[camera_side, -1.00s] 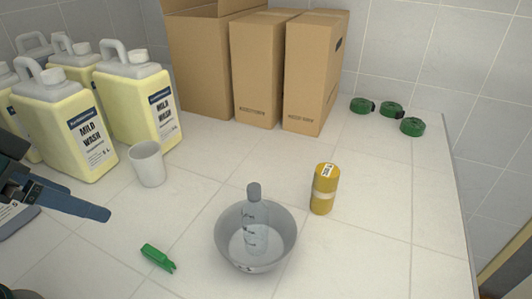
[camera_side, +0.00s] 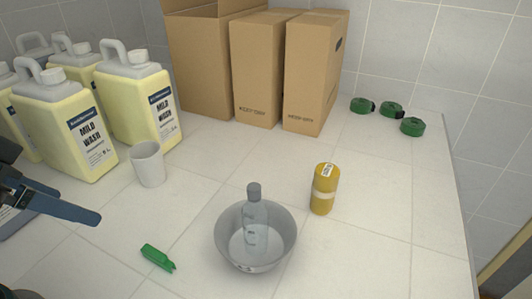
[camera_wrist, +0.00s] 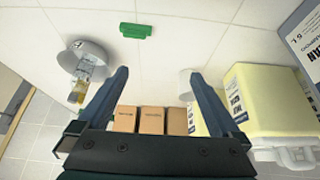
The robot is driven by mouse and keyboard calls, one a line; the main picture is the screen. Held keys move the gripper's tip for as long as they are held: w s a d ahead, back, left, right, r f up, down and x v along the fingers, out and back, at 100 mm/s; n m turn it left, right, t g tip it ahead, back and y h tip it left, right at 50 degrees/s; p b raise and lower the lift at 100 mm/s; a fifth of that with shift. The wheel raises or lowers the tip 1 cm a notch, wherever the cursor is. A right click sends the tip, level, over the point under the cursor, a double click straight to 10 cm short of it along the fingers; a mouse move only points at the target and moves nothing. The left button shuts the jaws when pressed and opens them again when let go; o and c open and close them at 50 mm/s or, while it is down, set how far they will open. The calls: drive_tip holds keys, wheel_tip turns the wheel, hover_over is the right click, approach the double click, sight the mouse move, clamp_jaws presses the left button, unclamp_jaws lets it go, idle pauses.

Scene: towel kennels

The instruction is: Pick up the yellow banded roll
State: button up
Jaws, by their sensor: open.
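The yellow roll (camera_side: 323,189) with a pale band stands upright on the tiled top, right of a grey bowl (camera_side: 274,260), in the side view. In the wrist view the roll (camera_wrist: 74,95) shows small at the left, partly behind the bottle. My gripper (camera_wrist: 160,76) is open and empty in the wrist view, its two blue fingers wide apart. In the side view only part of my gripper shows at the left edge, far from the roll.
A clear bottle (camera_side: 255,222) stands in the bowl. A green clip (camera_side: 157,257) lies left of it. A white cup (camera_side: 148,164), yellow jugs (camera_side: 138,105) and cardboard boxes (camera_side: 257,75) stand behind. Green rolls (camera_side: 391,110) lie at the back right.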

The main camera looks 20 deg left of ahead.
idle(0.3)
drive_tip(key=shift+c, duration=0.5)
